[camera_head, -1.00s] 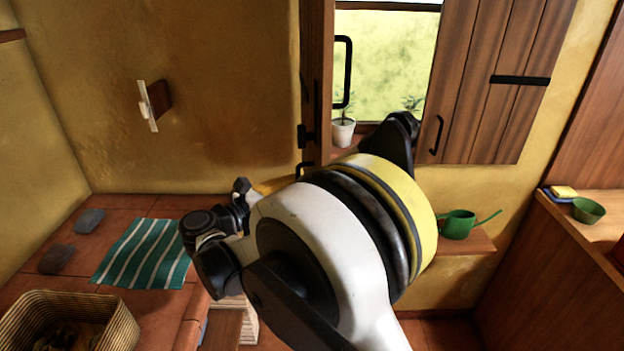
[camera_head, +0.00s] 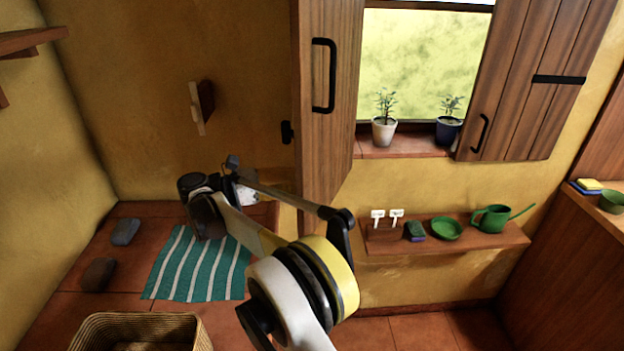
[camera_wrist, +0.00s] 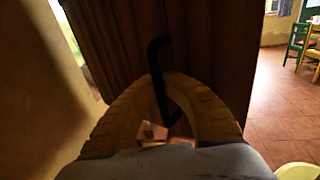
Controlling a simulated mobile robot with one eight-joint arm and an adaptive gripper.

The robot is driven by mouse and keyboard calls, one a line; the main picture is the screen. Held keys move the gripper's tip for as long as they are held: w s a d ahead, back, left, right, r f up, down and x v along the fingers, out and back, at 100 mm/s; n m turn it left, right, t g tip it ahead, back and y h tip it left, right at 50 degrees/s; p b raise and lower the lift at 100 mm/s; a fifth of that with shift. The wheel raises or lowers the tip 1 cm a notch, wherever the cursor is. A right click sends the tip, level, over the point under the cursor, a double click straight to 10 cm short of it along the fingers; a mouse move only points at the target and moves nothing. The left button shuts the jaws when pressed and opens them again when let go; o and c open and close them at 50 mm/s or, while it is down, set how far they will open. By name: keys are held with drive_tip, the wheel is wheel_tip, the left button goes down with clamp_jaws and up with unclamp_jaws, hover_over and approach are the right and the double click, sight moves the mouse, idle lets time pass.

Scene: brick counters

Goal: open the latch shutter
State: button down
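The window has a brown plank shutter on its left (camera_head: 338,100), standing out from the wall into the room. Its right-hand face carries a black handle (camera_head: 323,75), and a small black latch piece (camera_head: 287,132) sits at its left edge. In the wrist view the dark shutter face (camera_wrist: 215,45) fills the middle, with a black bar handle (camera_wrist: 158,55) on it. The yellow fingers of my gripper (camera_wrist: 165,82) arch up from both sides and meet at this handle, closed on it. In the head view my gripper is at the shutter's left side, mostly hidden by the wrist.
The right shutter (camera_head: 530,80) stands open. Potted plants (camera_head: 384,132) are on the sill. A shelf (camera_head: 480,240) holds a green watering can (camera_head: 490,218). A striped cloth (camera_head: 195,265) and basket (camera_head: 135,322) are below.

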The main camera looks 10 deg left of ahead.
drive_tip(key=shift+s+a+f, duration=0.1)
drive_tip(key=shift+a+f, duration=0.05)
drive_tip(key=shift+a, duration=0.15)
drive_tip(key=c, duration=1.7)
unclamp_jaws()
drive_tip(key=shift+o, duration=1)
drive_tip(key=shift+s+a, duration=0.2)
drive_tip(key=shift+w+d+r, duration=0.15)
drive_tip(key=shift+w+r, duration=0.05)
wheel_tip(320, 180, up, 10)
drive_tip(key=shift+f, duration=0.1)
